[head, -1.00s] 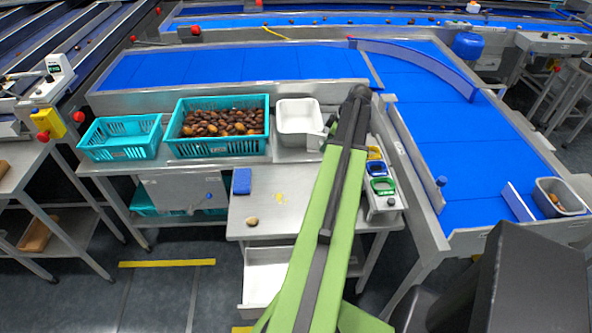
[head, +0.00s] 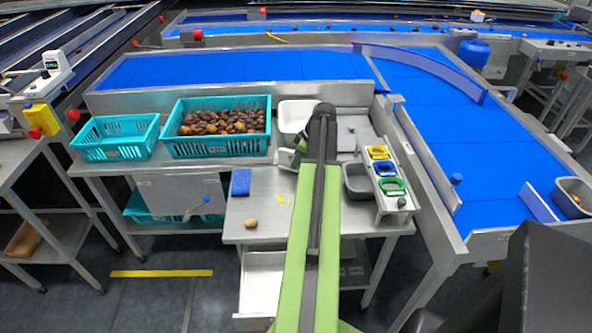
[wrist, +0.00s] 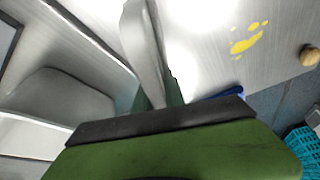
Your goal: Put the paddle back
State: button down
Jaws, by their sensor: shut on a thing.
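My gripper (head: 299,146) is dark green and shows in the head view just left of my arm, over the back of the steel worktable. In the wrist view my gripper (wrist: 155,96) is shut on a light grey piece, which I take to be the paddle (wrist: 143,45). In the head view the paddle (head: 286,157) shows as a small pale shape, in front of the white bin. My arm hides part of this area. I cannot make out a holder for the paddle.
The worktable (head: 262,233) bears a blue sponge (head: 241,182), a yellow smear (head: 284,200) and a brown lump (head: 250,223). A white bin (head: 293,117), a dark grey tray (head: 356,181) and a panel with coloured rings (head: 397,203) stand close by. A teal crate (head: 215,149) holds dates.

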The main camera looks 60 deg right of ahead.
jog(key=shift+f, duration=0.9)
jog(key=shift+r, duration=0.25)
jog(key=shift+f, duration=0.25)
jog(key=c, duration=1.4)
grip_release()
jog(key=shift+r, duration=0.1)
jog(key=p+v, duration=1)
jog(key=v, duration=0.1)
jog(key=shift+r+p, duration=0.3)
jog(key=shift+r, duration=0.05)
jog(key=shift+s+d+r+p, duration=0.1)
jog(key=shift+s+r+p, duration=0.2)
jog(key=shift+r+p, duration=0.05)
jog(key=shift+f, duration=0.1)
